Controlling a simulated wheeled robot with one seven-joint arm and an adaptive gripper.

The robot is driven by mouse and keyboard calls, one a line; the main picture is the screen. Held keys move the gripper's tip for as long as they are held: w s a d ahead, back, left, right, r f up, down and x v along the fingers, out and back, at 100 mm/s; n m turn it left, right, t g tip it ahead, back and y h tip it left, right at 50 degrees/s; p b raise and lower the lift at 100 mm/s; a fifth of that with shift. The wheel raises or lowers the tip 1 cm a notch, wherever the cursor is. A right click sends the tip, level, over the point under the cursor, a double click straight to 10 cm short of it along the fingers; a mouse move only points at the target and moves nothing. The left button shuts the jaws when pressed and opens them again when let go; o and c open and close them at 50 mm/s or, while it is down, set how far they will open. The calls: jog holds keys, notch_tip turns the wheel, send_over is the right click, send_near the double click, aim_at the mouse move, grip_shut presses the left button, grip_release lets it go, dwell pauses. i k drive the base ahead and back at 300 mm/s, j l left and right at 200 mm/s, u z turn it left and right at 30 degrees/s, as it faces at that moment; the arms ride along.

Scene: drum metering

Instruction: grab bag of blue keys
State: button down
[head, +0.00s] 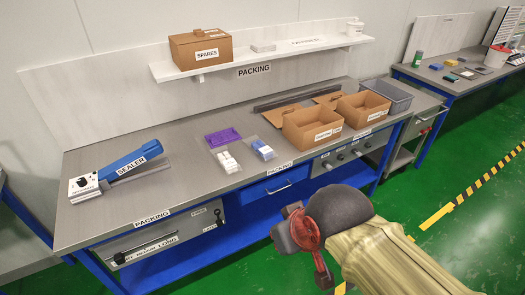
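A clear bag with blue pieces (264,151), apparently the bag of blue keys, lies flat on the packing bench (185,187). A similar clear bag with white pieces (227,162) lies just to its left. My gripper (305,240) is in front of the bench, to the right of and nearer than the bags, apart from them. Its dark and red parts are seen at an angle, and I cannot tell whether its fingers are open or shut. I see nothing held in it.
A purple item (222,137) lies behind the bags. A blue sealer (122,169) stands at the left. Open cardboard boxes (312,129) and a grey bin (388,96) stand at the right. A shelf (265,54) with a spares box (201,48) runs above.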

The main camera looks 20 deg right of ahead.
aim_at(261, 149)
jog(key=i+j+z, duration=0.35)
jog(key=i, duration=0.25)
jog(key=i+j+z, duration=0.4)
jog(key=i+j, duration=0.15)
jog(key=i+j+z, duration=0.35)
jog(key=j, duration=0.35)
jog(key=i, duration=0.05)
